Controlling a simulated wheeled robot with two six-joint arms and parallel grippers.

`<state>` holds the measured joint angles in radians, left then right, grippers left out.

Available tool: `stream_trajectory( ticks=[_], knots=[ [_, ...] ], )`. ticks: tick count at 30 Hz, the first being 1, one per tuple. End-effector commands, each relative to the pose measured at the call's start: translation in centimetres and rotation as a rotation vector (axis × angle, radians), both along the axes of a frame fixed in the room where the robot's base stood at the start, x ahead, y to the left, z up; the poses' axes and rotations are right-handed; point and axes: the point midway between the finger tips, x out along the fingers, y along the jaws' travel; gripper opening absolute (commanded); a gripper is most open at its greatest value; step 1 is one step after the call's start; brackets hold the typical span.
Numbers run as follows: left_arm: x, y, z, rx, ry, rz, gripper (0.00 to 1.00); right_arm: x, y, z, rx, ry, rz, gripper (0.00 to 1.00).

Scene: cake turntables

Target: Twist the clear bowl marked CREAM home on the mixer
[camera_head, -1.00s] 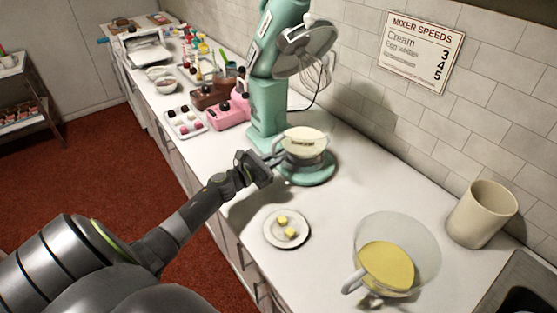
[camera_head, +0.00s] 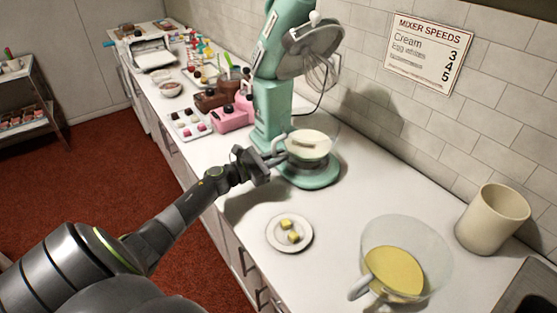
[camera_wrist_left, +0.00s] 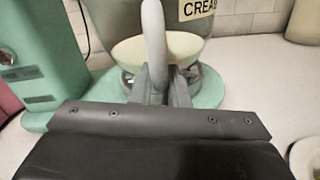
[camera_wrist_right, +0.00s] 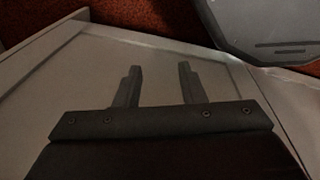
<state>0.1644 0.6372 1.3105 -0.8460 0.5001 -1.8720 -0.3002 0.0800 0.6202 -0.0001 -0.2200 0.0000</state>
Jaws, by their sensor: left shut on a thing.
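The clear bowl marked CREAM (camera_head: 318,152) stands upright on the round base of the teal mixer (camera_head: 270,110), with pale cream inside. In the left wrist view the CREAM label shows on the bowl (camera_wrist_left: 185,22), and its pale handle (camera_wrist_left: 154,40) rises between the fingers. My left gripper (camera_head: 276,160) is shut on this handle, at the bowl's near left side. The mixer's head is tilted up, with its whisk (camera_head: 318,72) above the bowl. Whether the bowl's foot is locked in the base cannot be seen. My right gripper (camera_wrist_right: 160,85) is open and empty.
A plate (camera_head: 275,236) with yellow cubes and a second clear bowl (camera_head: 440,262) with yellow contents stand to the right on the counter. A beige canister (camera_head: 492,220) stands by the wall. A pink box (camera_head: 232,118) and a tray of sweets (camera_head: 178,130) lie left.

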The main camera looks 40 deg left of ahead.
Motion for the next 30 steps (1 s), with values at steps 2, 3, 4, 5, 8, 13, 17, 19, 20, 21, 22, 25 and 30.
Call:
stream_trajectory(
  ticks=[2, 3, 4, 5, 8, 13, 17, 19, 20, 21, 22, 25, 30],
  knots=[
    [0.1, 0.1, 0.1, 0.003, -0.002, 0.003, 0.00, 0.0, 0.0, 0.0, 0.000, 0.000, 0.000, 0.36],
    [0.1, 0.1, 0.2, 0.003, -0.002, 0.003, 0.00, 0.0, 0.0, 0.0, 0.000, 0.000, 0.000, 0.36],
    [0.1, 0.1, 0.2, 0.003, -0.002, 0.003, 0.00, 0.0, 0.0, 0.0, 0.000, 0.000, 0.000, 0.36],
    [0.1, 0.1, 0.2, 0.003, -0.002, 0.003, 0.00, 0.0, 0.0, 0.0, 0.000, 0.000, 0.000, 0.36],
    [0.1, 0.1, 0.1, 0.003, -0.002, 0.003, 0.00, 0.0, 0.0, 0.0, 0.000, 0.000, 0.000, 0.36],
    [0.2, 0.3, -0.1, 0.004, -0.004, -0.017, 0.00, 0.0, 0.0, -0.9, 0.000, 0.000, 0.000, 0.36],
    [0.3, 0.6, -0.1, 0.004, -0.004, -0.036, 0.00, 0.0, 0.0, -1.6, 0.000, 0.000, 0.000, 0.36],
    [0.3, 0.7, -0.1, 0.004, -0.004, -0.046, 0.00, 0.0, 0.0, -1.9, 0.000, 0.000, 0.000, 0.36],
    [0.4, 0.7, -0.1, 0.004, -0.003, -0.050, 0.00, 0.0, 0.0, -2.1, 0.000, 0.000, 0.000, 0.36],
    [0.4, 0.8, -0.1, 0.004, -0.003, -0.056, 0.00, 0.0, 0.0, -2.3, 0.000, 0.000, 0.000, 0.36],
    [0.4, 0.8, -0.1, 0.004, -0.003, -0.060, 0.00, 0.0, 0.0, -2.4, 0.000, 0.000, 0.000, 0.36],
    [0.5, 1.0, -0.1, 0.004, -0.004, -0.074, 0.00, 0.0, 0.0, -2.9, 0.000, 0.000, 0.000, 0.36],
    [0.6, 1.2, -0.1, 0.003, -0.004, -0.095, 0.00, 0.0, 0.0, -3.8, 0.000, 0.000, 0.000, 0.36]
  ],
)
